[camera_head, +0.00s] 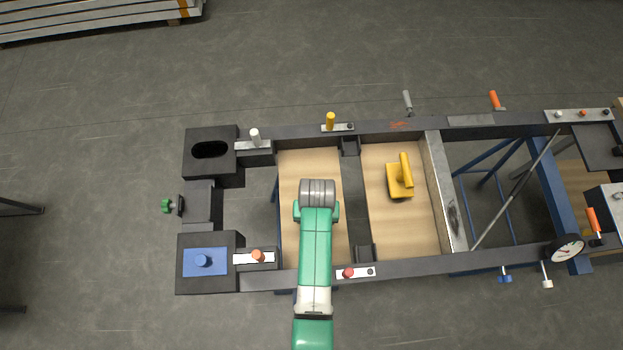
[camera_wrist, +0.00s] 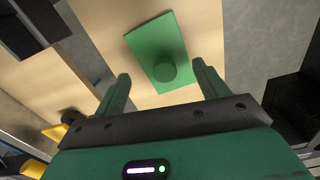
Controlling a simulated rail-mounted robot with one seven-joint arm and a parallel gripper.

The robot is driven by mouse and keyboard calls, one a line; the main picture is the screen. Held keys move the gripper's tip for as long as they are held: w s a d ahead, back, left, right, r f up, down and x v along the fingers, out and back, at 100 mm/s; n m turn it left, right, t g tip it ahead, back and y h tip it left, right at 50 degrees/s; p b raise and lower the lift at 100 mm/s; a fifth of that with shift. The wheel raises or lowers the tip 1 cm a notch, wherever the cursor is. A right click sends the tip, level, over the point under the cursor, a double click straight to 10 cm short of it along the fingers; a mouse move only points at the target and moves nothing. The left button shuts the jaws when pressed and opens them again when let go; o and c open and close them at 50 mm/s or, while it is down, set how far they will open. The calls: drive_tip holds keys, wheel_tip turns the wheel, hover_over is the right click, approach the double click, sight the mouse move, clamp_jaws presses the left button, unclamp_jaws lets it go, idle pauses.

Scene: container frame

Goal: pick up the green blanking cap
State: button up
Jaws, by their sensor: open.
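The green blanking cap is a flat green rectangular plate (camera_wrist: 150,38) with a round knob on top. It lies on a pale wooden board in the wrist view. My gripper (camera_wrist: 160,76) is open and empty, its two green fingers pointing toward the cap. The knob appears between and just beyond the fingertips; the height gap is hard to judge. In the head view my green arm reaches over the left wooden board (camera_head: 291,170) and hides the cap and my fingertips.
A dark frame (camera_head: 385,126) surrounds the boards. A yellow handled piece (camera_head: 399,190) lies on the right board. A blue plate with a knob (camera_head: 192,268) sits on the lower-left corner block. Several coloured clamp handles, such as a yellow one (camera_head: 330,121), stand along the frame's rails.

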drive_tip(key=f+b, duration=0.1)
drive_tip(key=f, duration=0.4)
drive_tip(key=shift+a, duration=0.2)
drive_tip(key=shift+w, duration=0.1)
drive_tip(key=c, duration=0.6)
wheel_tip(320, 180, up, 10)
drive_tip(key=shift+p, duration=1.15)
drive_tip(key=shift+a+r, duration=0.1)
